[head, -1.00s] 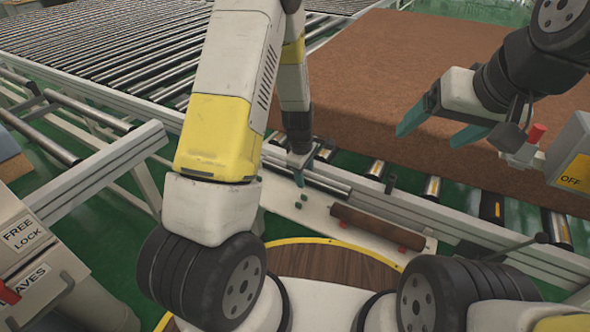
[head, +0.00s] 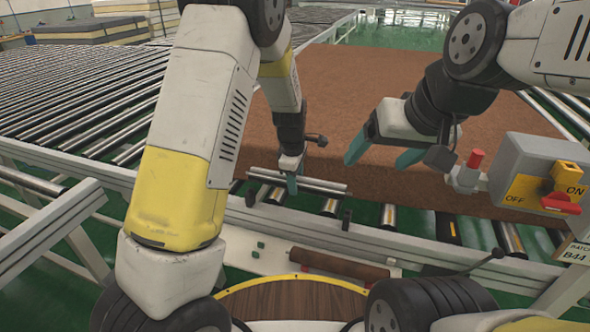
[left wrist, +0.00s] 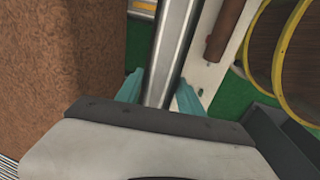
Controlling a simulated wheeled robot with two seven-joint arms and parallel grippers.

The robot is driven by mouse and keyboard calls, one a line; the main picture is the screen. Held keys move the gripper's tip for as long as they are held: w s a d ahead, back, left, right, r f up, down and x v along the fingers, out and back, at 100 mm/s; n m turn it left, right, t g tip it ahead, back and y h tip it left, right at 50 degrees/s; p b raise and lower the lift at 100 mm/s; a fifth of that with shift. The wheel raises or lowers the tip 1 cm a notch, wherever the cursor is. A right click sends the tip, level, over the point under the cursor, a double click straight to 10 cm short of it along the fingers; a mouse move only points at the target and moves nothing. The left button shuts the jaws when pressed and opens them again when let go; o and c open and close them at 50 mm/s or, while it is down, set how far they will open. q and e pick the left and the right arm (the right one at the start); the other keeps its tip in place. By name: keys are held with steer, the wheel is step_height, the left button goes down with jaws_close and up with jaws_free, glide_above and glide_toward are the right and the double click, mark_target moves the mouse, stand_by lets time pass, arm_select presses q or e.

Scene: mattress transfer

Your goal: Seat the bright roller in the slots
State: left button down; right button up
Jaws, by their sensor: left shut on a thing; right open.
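My left gripper (head: 291,180) is shut on a bright metal roller (head: 322,185). The roller is held about level, lengthwise along the near side rail (head: 400,240), over or just beyond it. In the left wrist view the roller (left wrist: 173,45) runs between the two teal fingers (left wrist: 160,92). Two dark brackets, perhaps the slots, show at the rail: a left one (head: 250,198) and a right one (head: 346,216). The roller looks apart from them, but its exact height is unclear. My right gripper (head: 382,150) is open and empty above the brown mattress.
A brown roller (head: 338,264) lies on a white shelf (head: 270,262) in front of the rail. The mattress (head: 340,85) lies behind on conveyor rollers. A switch box (head: 530,175) with a red knob stands at the right, near my right arm. An empty roller bed (head: 80,95) spreads at the left.

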arm_select(q)
steer(key=shift+f, duration=2.85)
steer(key=shift+f, duration=1.55)
steer(key=c, duration=0.7)
jaws_free()
steer(key=shift+o, duration=0.2)
steer(key=shift+s+a+r, duration=0.1)
steer(key=shift+s+r, duration=0.15)
steer(key=shift+r, duration=1)
steer(key=shift+s+a+r, duration=0.1)
steer(key=shift+s+r, duration=0.15)
steer(key=shift+r, duration=1.05)
steer(key=shift+s+a+r, duration=0.1)
steer(key=shift+s+r, duration=0.15)
steer(key=shift+r, duration=1)
steer(key=shift+r, duration=0.1)
